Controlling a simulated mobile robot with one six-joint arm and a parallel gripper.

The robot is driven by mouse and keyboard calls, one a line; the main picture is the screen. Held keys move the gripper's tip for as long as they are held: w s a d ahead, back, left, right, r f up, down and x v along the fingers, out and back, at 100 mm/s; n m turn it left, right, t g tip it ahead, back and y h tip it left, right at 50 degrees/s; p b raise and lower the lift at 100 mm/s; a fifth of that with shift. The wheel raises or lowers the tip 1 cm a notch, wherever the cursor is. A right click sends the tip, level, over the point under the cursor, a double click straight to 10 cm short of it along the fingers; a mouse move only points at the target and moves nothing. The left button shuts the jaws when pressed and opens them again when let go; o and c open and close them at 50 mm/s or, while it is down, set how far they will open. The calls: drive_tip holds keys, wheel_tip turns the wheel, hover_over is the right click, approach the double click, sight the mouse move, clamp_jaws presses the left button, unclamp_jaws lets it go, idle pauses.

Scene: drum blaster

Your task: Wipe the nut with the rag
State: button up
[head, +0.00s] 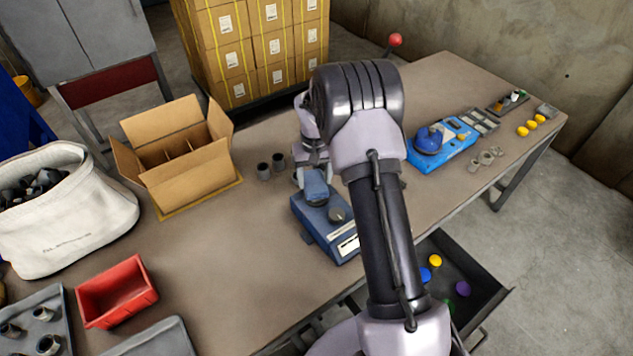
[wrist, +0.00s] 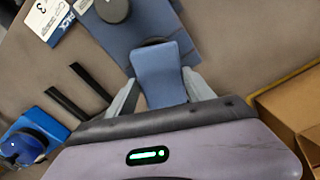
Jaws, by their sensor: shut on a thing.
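My gripper (wrist: 162,88) is shut on a blue rag (wrist: 160,70), which hangs out from between its fingers in the wrist view. The rag (head: 316,184) also shows in the head view, over the left end of a dark blue device (head: 312,221) with a round dark knob (head: 338,214). A dark rounded edge (wrist: 155,41) shows just past the rag's end and may be the nut; the rag hides most of it. I cannot tell whether the rag touches it.
Two dark cylindrical parts (head: 263,171) stand left of my gripper, near an open cardboard box (head: 183,185). A red bin (head: 118,291) and a tray with metal parts (head: 62,309) are at lower left. A blue machine (head: 452,154) stands to the right. A drawer (head: 485,272) is open.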

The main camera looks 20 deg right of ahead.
sight(318, 192)
idle(0.3)
drive_tip(key=shift+s+a+b, duration=0.2)
drive_tip(key=shift+s+b, duration=0.1)
drive_tip(key=shift+s, duration=0.75)
drive_tip(key=shift+s+a+b, duration=0.2)
drive_tip(key=shift+s+b, duration=0.05)
drive_tip(key=shift+s, duration=0.8)
wheel_tip(318, 192, up, 6)
drive_tip(key=p, duration=0.4)
drive_tip(key=shift+r+p, duration=0.15)
drive_tip(key=shift+p, duration=0.2)
drive_tip(key=shift+f, duration=0.2)
